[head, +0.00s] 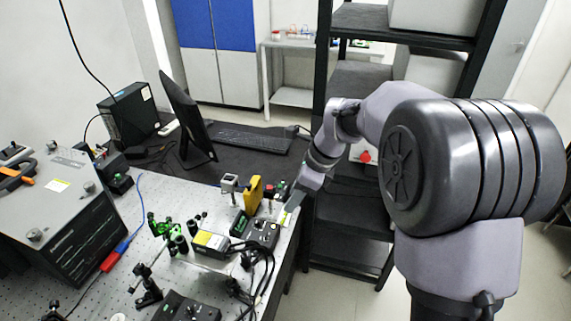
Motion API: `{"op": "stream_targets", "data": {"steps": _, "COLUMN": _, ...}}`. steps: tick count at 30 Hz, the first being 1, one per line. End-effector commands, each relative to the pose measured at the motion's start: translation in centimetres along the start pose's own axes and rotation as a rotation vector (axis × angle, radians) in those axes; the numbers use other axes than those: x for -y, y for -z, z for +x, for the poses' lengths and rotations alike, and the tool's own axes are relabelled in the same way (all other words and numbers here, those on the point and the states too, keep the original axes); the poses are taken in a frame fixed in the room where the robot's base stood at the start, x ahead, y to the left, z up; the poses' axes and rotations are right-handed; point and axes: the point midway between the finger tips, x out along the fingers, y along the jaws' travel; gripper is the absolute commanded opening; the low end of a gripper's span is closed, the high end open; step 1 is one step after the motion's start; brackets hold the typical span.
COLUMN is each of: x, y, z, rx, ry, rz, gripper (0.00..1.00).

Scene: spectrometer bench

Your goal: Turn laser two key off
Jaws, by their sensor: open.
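My arm reaches down from the right, and my gripper (291,205) is at the right edge of the optical bench (120,225). It is small and partly blurred here; it is open, and I see nothing held in it. Just left of and below it stands a black control box (263,234) with small knobs and cables. A second black control box (184,309) lies at the bottom edge of the view. I cannot read labels or make out a key on either box, so which one is laser two is unclear.
A yellow block (253,193) and a yellow-labelled box (210,243) stand close to the gripper. Green optic mounts (160,226) are further left. A monitor (185,118) and keyboard (240,138) are behind. A black shelf rack (345,215) stands right of the bench.

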Motion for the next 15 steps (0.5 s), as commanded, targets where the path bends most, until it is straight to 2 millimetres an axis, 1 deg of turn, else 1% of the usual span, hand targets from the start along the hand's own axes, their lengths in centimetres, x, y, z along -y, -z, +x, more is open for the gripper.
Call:
{"op": "stream_targets", "data": {"steps": 2, "x": 0.5, "y": -0.2, "z": 0.8, "rx": 0.002, "ry": -0.011, "rz": 0.041, "gripper": 0.42}}
{"op": "stream_targets", "data": {"steps": 5, "x": 0.5, "y": -0.1, "z": 2.4, "rx": 0.003, "ry": -0.014, "rz": 0.054, "gripper": 0.42}}
{"op": "stream_targets", "data": {"steps": 8, "x": 0.4, "y": 0.1, "z": 5.1, "rx": 0.002, "ry": -0.016, "rz": 0.051, "gripper": 0.42}}
{"op": "stream_targets", "data": {"steps": 9, "x": 0.4, "y": 0.1, "z": 6.4, "rx": 0.002, "ry": -0.016, "rz": 0.050, "gripper": 0.42}}
{"op": "stream_targets", "data": {"steps": 15, "x": 0.3, "y": 0.1, "z": 12.5, "rx": 0.002, "ry": -0.015, "rz": 0.050, "gripper": 0.42}}
